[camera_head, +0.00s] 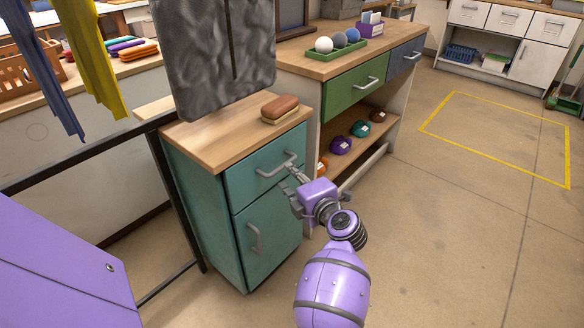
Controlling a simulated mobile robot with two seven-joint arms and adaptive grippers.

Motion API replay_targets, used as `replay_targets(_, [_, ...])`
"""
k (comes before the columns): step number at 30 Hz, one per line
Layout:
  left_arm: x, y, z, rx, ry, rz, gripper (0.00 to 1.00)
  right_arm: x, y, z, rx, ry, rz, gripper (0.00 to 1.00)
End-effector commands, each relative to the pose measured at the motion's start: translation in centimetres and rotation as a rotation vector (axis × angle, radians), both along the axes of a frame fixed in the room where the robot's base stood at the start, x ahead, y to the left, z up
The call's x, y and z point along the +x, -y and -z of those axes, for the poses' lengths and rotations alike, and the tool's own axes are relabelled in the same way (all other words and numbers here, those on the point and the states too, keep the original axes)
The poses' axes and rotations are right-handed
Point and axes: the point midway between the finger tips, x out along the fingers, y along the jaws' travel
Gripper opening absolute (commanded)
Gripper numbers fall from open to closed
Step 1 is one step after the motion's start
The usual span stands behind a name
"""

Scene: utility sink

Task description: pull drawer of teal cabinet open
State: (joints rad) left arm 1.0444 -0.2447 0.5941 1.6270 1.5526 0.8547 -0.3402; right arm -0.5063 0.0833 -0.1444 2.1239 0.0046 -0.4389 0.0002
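The teal cabinet (210,222) stands left of centre under a wooden top. Its teal drawer (246,183) sits above a door with its own grey handle (256,240). The drawer front looks flush with the cabinet, so the drawer appears closed. The drawer's grey bar handle (270,170) runs across its front.
A brown-and-tan brush or sponge (280,107) and a grey hanging sheet (213,55) are at the cabinet top. A workbench with a green drawer (350,92) adjoins on the right. The floor (440,240) in front is clear, with a yellow-taped rectangle.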

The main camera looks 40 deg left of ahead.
Motion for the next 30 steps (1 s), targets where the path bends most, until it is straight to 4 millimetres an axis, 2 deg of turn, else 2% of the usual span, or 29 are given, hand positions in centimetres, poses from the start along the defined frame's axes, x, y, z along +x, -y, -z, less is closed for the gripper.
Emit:
replay_targets(6, [1.7, -3.2, 0.7, 0.005, 0.000, 0.000, 0.29, 0.1, 0.0, 0.9, 0.000, -0.003, -0.004, 0.00])
replay_targets(12, [2.8, -5.4, 1.2, 0.004, 0.001, 0.003, 0.29, 0.2, 0.0, 1.5, -0.001, -0.004, -0.008, 0.00])
replay_targets(23, [3.2, -6.0, 1.2, 0.004, 0.002, 0.004, 0.29, 0.3, 0.0, 1.5, -0.001, -0.003, -0.010, 0.00])
replay_targets(30, [3.2, -6.0, 1.2, 0.004, 0.002, 0.004, 0.00, 0.3, 0.0, 1.5, -0.001, -0.003, -0.010, 0.00])
